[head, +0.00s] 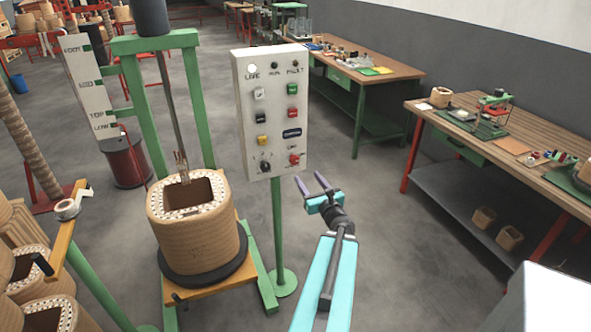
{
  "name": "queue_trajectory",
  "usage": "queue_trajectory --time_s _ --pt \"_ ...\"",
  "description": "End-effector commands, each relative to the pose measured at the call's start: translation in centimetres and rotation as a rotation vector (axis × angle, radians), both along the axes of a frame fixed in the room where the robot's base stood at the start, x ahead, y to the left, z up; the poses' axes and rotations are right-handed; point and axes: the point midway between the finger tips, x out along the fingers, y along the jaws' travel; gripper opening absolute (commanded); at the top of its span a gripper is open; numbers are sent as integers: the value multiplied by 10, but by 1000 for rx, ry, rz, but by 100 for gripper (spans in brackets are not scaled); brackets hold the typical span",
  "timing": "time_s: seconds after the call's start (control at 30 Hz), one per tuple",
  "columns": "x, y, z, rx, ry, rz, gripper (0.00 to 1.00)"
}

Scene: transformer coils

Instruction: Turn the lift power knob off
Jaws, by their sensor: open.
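The white control panel (243,120) stands on a green post at the centre of the head view. A small black rotary knob (265,166) sits at its lower left; its label and exact setting are too small to read. I take it to be the power knob. My gripper (309,182) is open and empty, just right of and below the panel's lower right corner. Its two purple fingers point up toward the panel and appear apart from it. The knob is uncovered.
A red control (294,160) sits right of the knob, with several coloured buttons above. The load lamp (252,69) glows white. A wound coil (190,245) stands on the green lift frame (190,80) at left. Workbenches (390,72) line the right; floor between is clear.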

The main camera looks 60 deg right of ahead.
Motion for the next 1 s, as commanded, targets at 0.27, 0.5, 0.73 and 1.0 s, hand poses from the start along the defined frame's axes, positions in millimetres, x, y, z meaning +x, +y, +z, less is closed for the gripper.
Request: queue_trajectory --time_s 0.27,0.5,0.73,1.0 --pt "8 -7 0 -2 -1 -1 50" --pt "30 -23 1 -2 -2 -1 50" --pt "47 -35 2 0 -2 -1 50" --pt "66 -50 2 -1 -2 -2 50"
